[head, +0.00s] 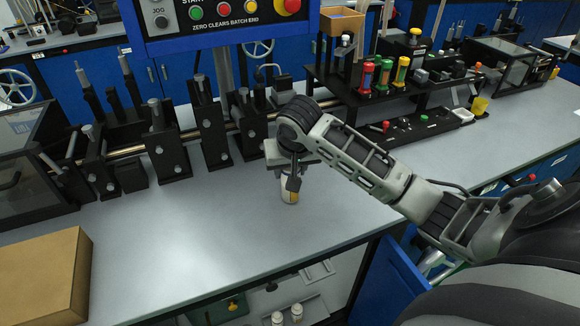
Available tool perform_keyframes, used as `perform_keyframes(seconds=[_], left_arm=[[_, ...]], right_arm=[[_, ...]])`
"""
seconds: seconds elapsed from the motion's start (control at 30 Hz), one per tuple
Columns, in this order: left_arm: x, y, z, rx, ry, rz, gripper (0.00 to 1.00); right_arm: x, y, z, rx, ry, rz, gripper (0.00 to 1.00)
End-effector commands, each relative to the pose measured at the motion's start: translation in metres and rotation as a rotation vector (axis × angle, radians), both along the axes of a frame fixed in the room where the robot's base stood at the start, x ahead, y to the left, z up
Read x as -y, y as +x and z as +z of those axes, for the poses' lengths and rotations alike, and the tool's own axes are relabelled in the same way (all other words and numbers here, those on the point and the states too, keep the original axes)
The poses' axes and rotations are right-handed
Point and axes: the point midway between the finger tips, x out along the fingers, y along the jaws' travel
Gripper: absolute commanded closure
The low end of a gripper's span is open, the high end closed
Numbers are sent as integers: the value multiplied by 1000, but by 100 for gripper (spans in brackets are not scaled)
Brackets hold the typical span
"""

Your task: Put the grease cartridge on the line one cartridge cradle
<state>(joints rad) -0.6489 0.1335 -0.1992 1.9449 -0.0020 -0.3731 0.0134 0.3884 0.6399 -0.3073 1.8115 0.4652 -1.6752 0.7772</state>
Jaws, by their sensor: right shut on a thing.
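My right gripper (290,184) points down over the front part of the bench, right of the row of black stands. It is shut on a small white cylinder with a yellow-brown band (289,197), which looks like the grease cartridge. The cylinder is upright, close to the bench top; I cannot tell whether it touches. The gripper hides its upper part. My left gripper is out of view. A black rack (345,92) at the back right holds red, green and yellow cylinders (384,75). I cannot tell which fixture is the line one cartridge cradle.
The grey bench top (190,250) is clear in front of the stands (165,140). A cardboard box (45,278) sits at the front left. A control panel (215,22) overhangs the back. White bottles (296,312) stand below the bench edge.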

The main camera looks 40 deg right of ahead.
Motion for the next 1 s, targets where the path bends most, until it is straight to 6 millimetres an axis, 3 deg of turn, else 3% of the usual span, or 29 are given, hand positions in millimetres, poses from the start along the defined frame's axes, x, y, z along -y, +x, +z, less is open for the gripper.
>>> perform_keyframes(seconds=[0.33,0.37,0.43,0.77,0.87,1.0], left_arm=[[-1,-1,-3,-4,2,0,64],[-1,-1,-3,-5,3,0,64],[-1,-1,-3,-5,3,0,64],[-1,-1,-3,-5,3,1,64],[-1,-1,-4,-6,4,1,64],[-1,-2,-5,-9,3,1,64]], right_arm=[[0,0,-3,1,1,-1,89],[0,0,-3,1,1,-1,55],[0,0,-3,1,1,-1,39],[0,0,0,2,0,-1,39],[-2,-2,9,4,1,0,39],[-6,-11,35,8,2,1,39]])
